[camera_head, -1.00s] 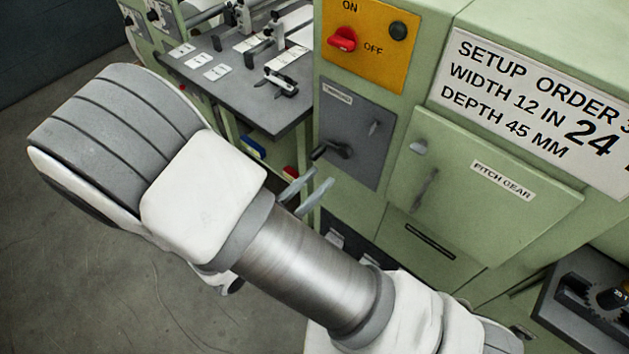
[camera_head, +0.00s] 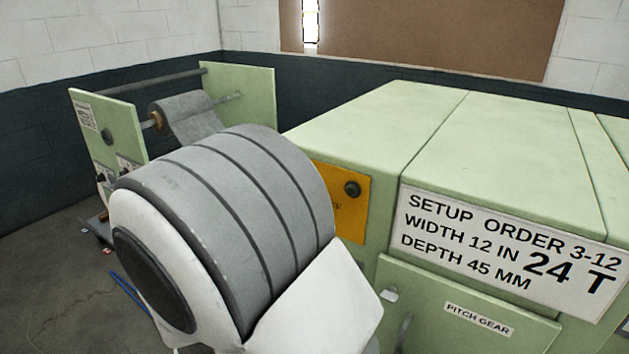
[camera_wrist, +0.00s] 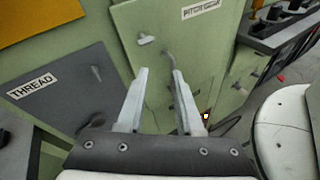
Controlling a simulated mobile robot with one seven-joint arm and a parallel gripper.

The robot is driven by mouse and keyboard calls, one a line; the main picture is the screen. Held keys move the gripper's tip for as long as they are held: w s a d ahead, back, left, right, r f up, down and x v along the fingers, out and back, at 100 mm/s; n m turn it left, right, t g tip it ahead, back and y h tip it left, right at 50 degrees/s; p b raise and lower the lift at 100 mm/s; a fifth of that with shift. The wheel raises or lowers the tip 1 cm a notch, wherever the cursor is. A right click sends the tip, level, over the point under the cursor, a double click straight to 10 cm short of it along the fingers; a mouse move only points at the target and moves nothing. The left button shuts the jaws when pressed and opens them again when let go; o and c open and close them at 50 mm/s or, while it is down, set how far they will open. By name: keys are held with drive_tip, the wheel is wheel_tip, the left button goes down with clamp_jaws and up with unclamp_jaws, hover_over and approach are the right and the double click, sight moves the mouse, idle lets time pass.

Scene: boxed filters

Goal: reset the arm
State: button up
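My gripper (camera_wrist: 158,100) shows in the wrist view with its two pale fingers apart and nothing between them. It faces the green machine front, near the lower part of the door labelled PITCH GEAR (camera_wrist: 185,35). I cannot tell whether it touches anything. In the head view my folded arm fills the lower middle and the gripper is hidden.
The green machine (camera_head: 440,125) with a setup order sign (camera_head: 510,250) fills the right. A yellow switch panel (camera_head: 340,200) is partly behind my arm. A grey THREAD panel (camera_wrist: 65,95) is left of my gripper. A grey roll (camera_head: 190,120) hangs at the back left.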

drive_tip(key=s+d+r+m+g+y, duration=0.1)
drive_tip(key=s+d+r+m+y, duration=0.3)
drive_tip(key=m, duration=0.6)
drive_tip(key=s+d+r+m+y, duration=0.3)
drive_tip(key=d+r+m+y, duration=0.2)
drive_tip(key=r+m+y, duration=0.3)
wheel_tip(320, 180, up, 3)
drive_tip(key=m, duration=0.3)
drive_tip(key=shift+s+d+g+y, duration=0.4)
